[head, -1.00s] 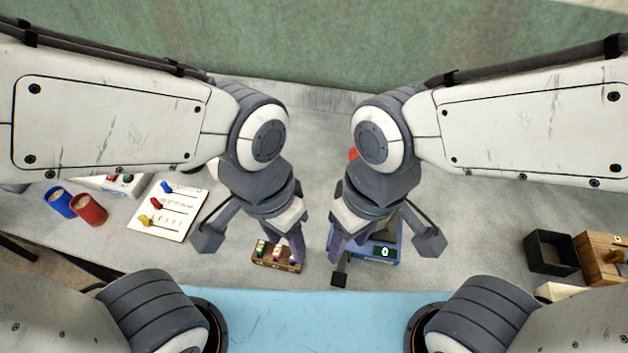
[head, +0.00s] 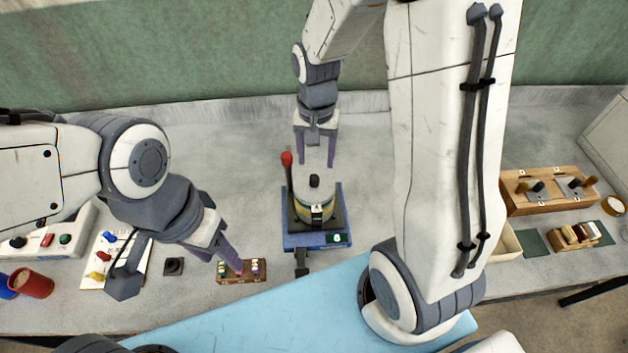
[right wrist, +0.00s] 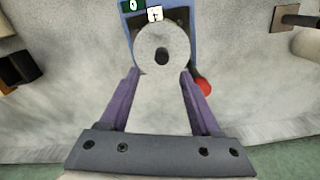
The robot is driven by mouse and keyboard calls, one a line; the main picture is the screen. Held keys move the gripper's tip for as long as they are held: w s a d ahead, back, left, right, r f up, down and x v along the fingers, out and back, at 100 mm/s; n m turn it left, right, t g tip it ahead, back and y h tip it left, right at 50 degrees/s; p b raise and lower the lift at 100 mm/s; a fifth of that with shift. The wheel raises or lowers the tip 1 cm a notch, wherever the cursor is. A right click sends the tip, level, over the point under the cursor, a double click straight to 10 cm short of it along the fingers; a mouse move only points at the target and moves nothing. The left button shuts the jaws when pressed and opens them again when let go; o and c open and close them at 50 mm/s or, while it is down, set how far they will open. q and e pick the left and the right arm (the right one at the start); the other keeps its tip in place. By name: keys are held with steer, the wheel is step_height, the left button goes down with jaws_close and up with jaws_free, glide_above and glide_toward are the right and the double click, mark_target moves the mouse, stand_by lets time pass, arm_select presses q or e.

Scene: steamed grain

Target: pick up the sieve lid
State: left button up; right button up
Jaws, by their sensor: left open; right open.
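The sieve lid (head: 315,190) is a round pale disc with a dark knob, on top of a cylindrical stack that stands on a blue-based device (head: 314,240). The lid also shows in the right wrist view (right wrist: 160,45). My right gripper (head: 316,160) is open and empty, just behind the lid, fingers pointing toward it. In the right wrist view the open fingers (right wrist: 160,78) lie either side of the lid's near edge; I cannot tell whether they touch it. My left gripper (head: 232,268) is open, low by a small wooden rack (head: 241,277) at the front left.
A red-topped lever (head: 287,160) stands close to the left of the stack. Wooden trays (head: 545,200) are at right. The counter behind the stack is clear.

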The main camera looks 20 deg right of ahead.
mark_target(314, 177)
steer(key=f, duration=0.1)
steer(key=f+p, duration=0.1)
steer(key=f, duration=0.3)
steer(key=shift+s+a+f+p, duration=0.25)
steer(key=shift+s+p, duration=0.05)
steer(key=shift+p, duration=0.1)
steer(key=shift+f, duration=0.3)
steer(key=shift+c, duration=0.3)
steer(key=shift+w, duration=0.1)
jaws_close()
